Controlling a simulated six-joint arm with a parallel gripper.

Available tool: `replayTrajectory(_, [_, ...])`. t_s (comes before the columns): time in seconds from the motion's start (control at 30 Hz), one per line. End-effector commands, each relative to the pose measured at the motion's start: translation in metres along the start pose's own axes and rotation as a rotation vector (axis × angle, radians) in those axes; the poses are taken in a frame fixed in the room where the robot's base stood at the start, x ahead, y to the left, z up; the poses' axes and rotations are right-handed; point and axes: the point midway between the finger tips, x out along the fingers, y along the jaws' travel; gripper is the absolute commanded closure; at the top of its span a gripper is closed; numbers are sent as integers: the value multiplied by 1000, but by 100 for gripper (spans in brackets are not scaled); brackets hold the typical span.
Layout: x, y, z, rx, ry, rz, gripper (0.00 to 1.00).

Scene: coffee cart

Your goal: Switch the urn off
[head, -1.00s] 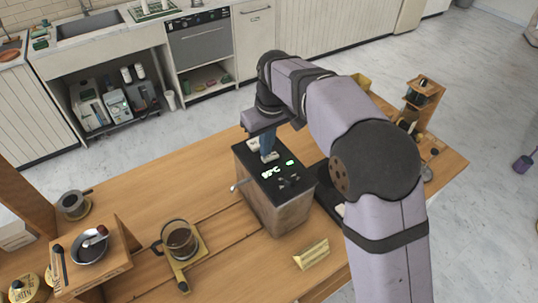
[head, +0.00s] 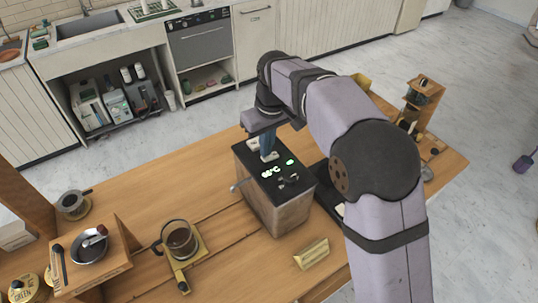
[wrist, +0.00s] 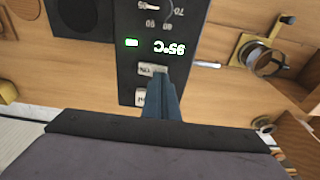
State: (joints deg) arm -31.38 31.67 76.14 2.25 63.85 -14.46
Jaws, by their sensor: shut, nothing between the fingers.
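The urn (head: 277,208) is a box with brownish sides and a black top panel, standing on the wooden cart. Its panel also shows in the wrist view (wrist: 185,20). The display (wrist: 168,46) reads 95°C, upside down there, with a lit green lamp (wrist: 131,42) beside it. Two pale switches (wrist: 152,69) (wrist: 140,97) sit on the panel; their lettering is partly hidden. My gripper (head: 268,154) is shut and empty, pointing down at the switches. In the wrist view its blue fingertips (wrist: 159,76) overlap the edge of the switch nearer the display; I cannot tell whether they touch it.
A glass pot (head: 180,240) on a yellowish stand is left of the urn. A small sign (head: 312,254) stands in front.

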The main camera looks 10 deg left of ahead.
Motion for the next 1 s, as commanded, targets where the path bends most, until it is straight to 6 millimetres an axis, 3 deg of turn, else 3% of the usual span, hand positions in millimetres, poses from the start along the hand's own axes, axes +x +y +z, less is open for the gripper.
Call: replayTrajectory(1.0, [9,0,1,0,-1,0,100])
